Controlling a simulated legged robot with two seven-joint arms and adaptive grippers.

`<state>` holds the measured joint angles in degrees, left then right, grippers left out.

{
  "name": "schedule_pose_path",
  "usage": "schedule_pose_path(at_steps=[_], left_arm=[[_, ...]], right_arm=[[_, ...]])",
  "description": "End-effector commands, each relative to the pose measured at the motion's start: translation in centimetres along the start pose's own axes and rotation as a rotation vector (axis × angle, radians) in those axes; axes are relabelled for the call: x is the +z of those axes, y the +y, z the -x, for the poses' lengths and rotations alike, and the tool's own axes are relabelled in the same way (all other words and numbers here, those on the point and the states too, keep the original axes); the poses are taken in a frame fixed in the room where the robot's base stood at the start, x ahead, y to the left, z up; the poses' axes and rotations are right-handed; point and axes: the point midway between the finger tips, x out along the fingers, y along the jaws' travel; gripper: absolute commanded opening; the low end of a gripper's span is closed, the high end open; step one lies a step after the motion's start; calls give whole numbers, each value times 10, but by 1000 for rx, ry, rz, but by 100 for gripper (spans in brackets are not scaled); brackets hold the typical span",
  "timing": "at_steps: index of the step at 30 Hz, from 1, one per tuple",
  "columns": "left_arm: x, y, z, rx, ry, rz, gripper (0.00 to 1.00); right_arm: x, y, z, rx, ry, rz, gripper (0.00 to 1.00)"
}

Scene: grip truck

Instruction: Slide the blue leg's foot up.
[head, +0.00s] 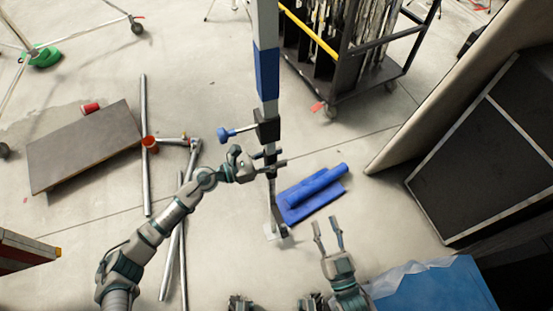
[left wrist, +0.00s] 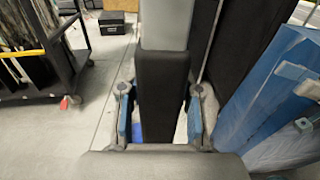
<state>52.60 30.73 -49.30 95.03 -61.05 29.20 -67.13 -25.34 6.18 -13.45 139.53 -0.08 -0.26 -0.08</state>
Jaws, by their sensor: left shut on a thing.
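The leg (head: 267,75) with the blue band stands upright in the middle of the head view. A black collar (head: 267,128) with a blue knob (head: 225,134) sits on it. Below, a thinner part runs down to the foot (head: 276,234) on the floor. My left gripper (head: 274,164) is shut on the leg just below the collar. In the left wrist view the leg's black section (left wrist: 162,90) stands between its two fingers (left wrist: 160,120). My right gripper (head: 328,238) is open and empty, right of the foot.
A blue object (head: 312,192) lies on the floor right of the leg. Metal poles (head: 145,165) and a dark board (head: 85,147) lie left. A wheeled cart (head: 350,75) stands behind, a black-framed panel (head: 490,145) right, and a blue covered block (head: 435,290) at front right.

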Motion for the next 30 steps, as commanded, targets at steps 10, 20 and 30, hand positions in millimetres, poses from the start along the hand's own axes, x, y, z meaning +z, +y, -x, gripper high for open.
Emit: schedule_pose_path(at_steps=[10, 20, 30], left_arm=[[8, 3, 0, 7, -13, -1, 60], [3, 2, 8, 5, -7, 2, 60], [2, 3, 78, 6, -7, 2, 60]], right_arm=[[1, 0, -3, 0, 1, 0, 40], [-1, 0, 0, 0, 4, 0, 40], [-1, 0, 0, -1, 4, 0, 40]])
